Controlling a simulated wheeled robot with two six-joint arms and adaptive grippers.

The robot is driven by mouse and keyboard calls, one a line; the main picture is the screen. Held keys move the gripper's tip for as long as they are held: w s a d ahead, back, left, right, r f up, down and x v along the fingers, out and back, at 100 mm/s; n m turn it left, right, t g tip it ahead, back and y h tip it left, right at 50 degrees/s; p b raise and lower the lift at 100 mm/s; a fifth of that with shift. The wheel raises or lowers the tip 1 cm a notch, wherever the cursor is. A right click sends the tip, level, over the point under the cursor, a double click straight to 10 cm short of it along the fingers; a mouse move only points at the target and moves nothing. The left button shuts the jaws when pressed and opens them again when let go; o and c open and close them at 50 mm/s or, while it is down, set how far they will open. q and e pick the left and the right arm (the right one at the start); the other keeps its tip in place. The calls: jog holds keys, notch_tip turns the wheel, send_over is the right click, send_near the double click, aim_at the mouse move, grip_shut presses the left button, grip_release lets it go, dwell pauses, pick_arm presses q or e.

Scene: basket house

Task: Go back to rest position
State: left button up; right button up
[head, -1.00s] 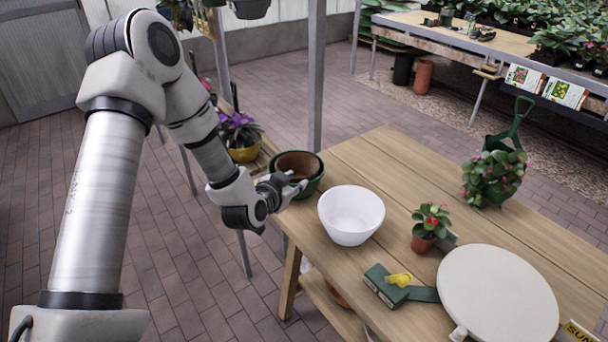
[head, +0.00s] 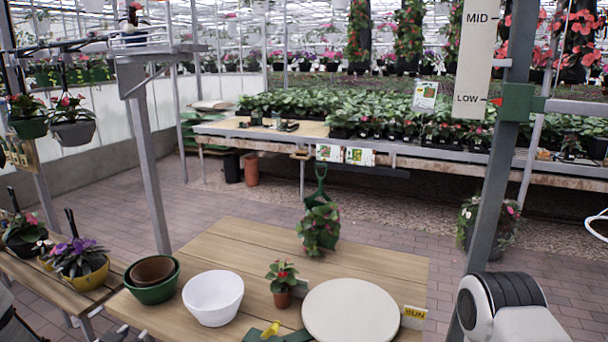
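Only a small part of my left gripper (head: 122,333) shows at the bottom edge of the head view, left of the white bowl and by the table's near left corner. Most of it is cut off by the frame, so whether it is open or shut cannot be told. No object shows in it. A white and black link of my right arm is at the lower right, and my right gripper is out of view.
A grey post (head: 488,190) stands right.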

pick_arm(q)
jog(key=s+d+f+m+g+h, duration=0.1)
jog(key=s+d+f+g, duration=0.25)
jog(key=s+f, duration=0.4)
jog(key=s+d+f+m+g+h, duration=0.15)
jog(key=s+d+f, duration=0.3)
jog(key=f, duration=0.55)
jog(key=s+d+f+n+g, duration=0.1)
jog(key=s+f+n+g, duration=0.1)
jog(key=s, duration=0.7)
jog(key=s+d+f+n+g+y, duration=0.1)
jog(key=s+d+f+n+g, duration=0.1)
jog(key=s+g, duration=0.4)
jog(key=s+f+n, duration=0.1)
jog(key=s+f, duration=0.1)
jog(key=s, duration=0.2)
jog(key=shift+s+f, duration=0.2)
